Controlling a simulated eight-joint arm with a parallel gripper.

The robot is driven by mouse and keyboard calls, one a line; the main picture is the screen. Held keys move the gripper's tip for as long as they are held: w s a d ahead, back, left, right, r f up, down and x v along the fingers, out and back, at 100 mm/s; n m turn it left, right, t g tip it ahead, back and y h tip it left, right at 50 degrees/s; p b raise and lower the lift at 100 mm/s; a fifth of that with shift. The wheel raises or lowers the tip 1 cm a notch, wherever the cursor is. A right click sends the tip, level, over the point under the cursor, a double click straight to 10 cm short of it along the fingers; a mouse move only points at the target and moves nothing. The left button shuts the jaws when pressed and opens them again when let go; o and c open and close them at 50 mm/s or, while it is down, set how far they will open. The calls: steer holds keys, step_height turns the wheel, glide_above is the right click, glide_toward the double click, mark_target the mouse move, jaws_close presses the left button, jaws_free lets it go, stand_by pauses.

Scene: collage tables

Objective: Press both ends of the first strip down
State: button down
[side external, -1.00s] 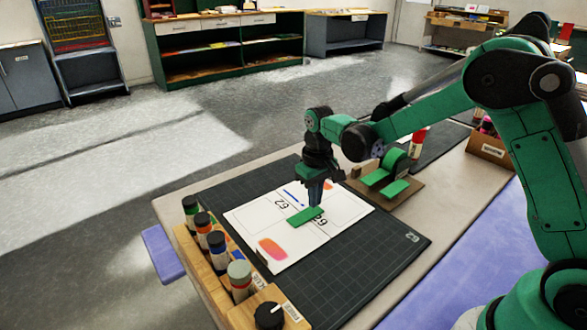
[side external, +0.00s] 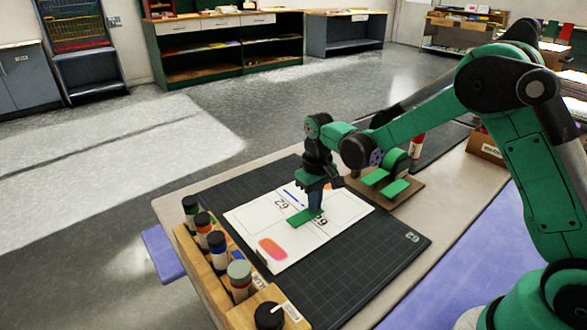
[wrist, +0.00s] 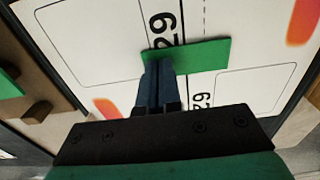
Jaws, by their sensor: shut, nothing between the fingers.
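A short green strip (side external: 300,218) lies on the white sheet (side external: 245,222), across the printed numbers. It also shows in the wrist view (wrist: 205,55). My gripper (side external: 315,212) points down with its fingers shut and empty. Its fingertips are at the strip's right end in the side view, which is the left end in the wrist view (wrist: 158,61). They appear to touch the strip, but the exact contact is hidden. The strip's other end is uncovered and looks flat.
A brown board (side external: 408,197) with a green roll (side external: 394,160) and green strips stands right of the sheet. A wooden rack (side external: 213,277) of several capped bottles lines the left edge. The dark mat (side external: 365,255) is clear in front.

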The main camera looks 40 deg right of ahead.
steer(key=shift+r, duration=3.5)
steer(key=r, duration=0.2)
glide_above(296, 220)
steer(key=shift+f, duration=3.45)
steer(key=shift+f, duration=1.05)
steer(key=shift+r, duration=3.5)
